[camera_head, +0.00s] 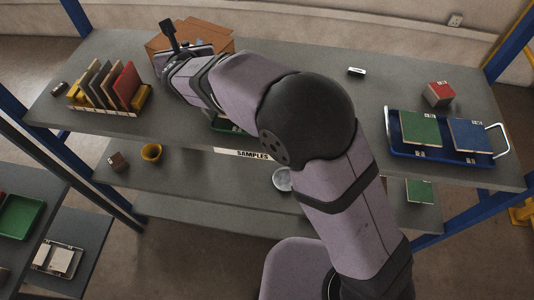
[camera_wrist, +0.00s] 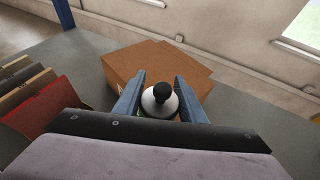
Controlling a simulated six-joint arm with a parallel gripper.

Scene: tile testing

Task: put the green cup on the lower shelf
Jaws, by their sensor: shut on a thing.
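My gripper (camera_wrist: 160,80) is over the upper shelf (camera_head: 325,95), in front of a cardboard box. In the wrist view its two blue-grey fingers stand either side of a white, bottle-like thing (camera_wrist: 154,103) with a round black top, and are shut on it. Its lower part is hidden by my wrist. In the head view my gripper (camera_head: 190,50) is at the upper left and my arm hides much of the shelf middle. I cannot make out a green cup for certain; a bit of green (camera_head: 222,124) shows under my arm. The lower shelf (camera_head: 205,185) is partly visible.
A rack of tiles (camera_head: 100,108) stands left of my gripper, the cardboard box (camera_head: 205,33) behind it. A blue tray (camera_head: 440,158) with tiles is at right.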

